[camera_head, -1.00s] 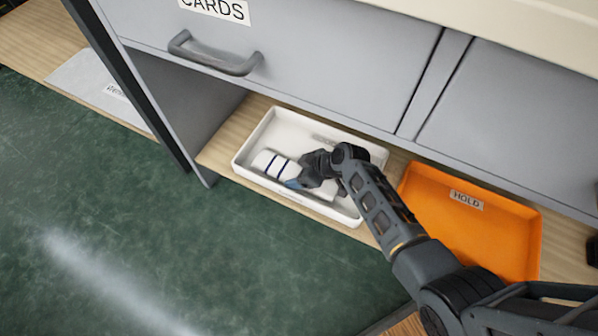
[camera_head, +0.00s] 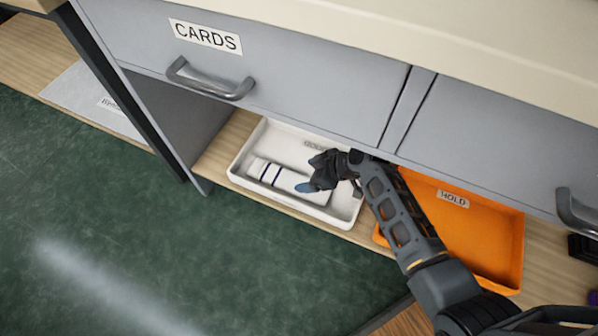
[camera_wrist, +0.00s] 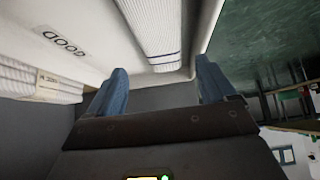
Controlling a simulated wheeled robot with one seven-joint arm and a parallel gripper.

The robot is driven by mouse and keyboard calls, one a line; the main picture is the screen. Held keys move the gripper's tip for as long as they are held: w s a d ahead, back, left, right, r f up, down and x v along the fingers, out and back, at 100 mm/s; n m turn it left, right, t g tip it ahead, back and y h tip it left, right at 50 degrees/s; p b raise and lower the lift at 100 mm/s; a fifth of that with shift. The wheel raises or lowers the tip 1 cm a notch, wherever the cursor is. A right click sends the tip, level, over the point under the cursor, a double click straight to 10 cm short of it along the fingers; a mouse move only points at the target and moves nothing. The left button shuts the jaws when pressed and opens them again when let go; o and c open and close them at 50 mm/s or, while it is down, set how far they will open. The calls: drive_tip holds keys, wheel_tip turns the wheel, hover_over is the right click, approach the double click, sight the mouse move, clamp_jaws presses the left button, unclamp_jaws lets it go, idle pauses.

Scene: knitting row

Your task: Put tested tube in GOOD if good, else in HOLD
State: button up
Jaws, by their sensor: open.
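The tube (camera_head: 268,172) is white with dark blue bands and lies in the white tray (camera_head: 238,168). In the wrist view the tube (camera_wrist: 148,25) shows a ribbed white surface with thin blue bands, and the tray's label reads GOOD. My gripper (camera_head: 312,184) is over the tray at the tube's right end and partly covers it. In the wrist view my gripper (camera_wrist: 160,78) has its two blue fingers wide apart with nothing between them; the tube lies past their tips. The orange HOLD tray (camera_head: 480,225) looks empty where it shows; my arm crosses its left side.
The CARDS drawer (camera_head: 270,70) with its handle overhangs the shelf closely behind the trays. A grey mat (camera_head: 95,95) lies at the far left past a dark post. The green floor in front is clear.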

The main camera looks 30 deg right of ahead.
drive_tip(key=shift+p+v, duration=0.35)
drive_tip(key=shift+v, duration=1.3)
drive_tip(key=s+r+m+t+h, duration=0.2)
drive_tip(key=s+r, duration=0.1)
drive_tip(key=s, duration=0.8)
drive_tip(key=s+r+m+t+h, duration=0.2)
drive_tip(key=s+r+m, duration=0.1)
drive_tip(key=s, duration=0.8)
drive_tip(key=s+a+r+t, duration=0.1)
drive_tip(key=s+r, duration=0.3)
drive_tip(key=r, duration=0.4)
drive_tip(key=s+a+r+m+t, duration=0.1)
drive_tip(key=s+r+t, duration=0.1)
drive_tip(key=r, duration=0.6)
drive_tip(key=s+a+r+m+t, duration=0.1)
drive_tip(key=s+r, duration=0.4)
drive_tip(key=r, duration=0.3)
drive_tip(key=shift+s+r+t, duration=0.3)
drive_tip(key=shift+r+t, duration=0.05)
drive_tip(key=shift+t, duration=0.05)
drive_tip(key=shift+a, duration=0.1)
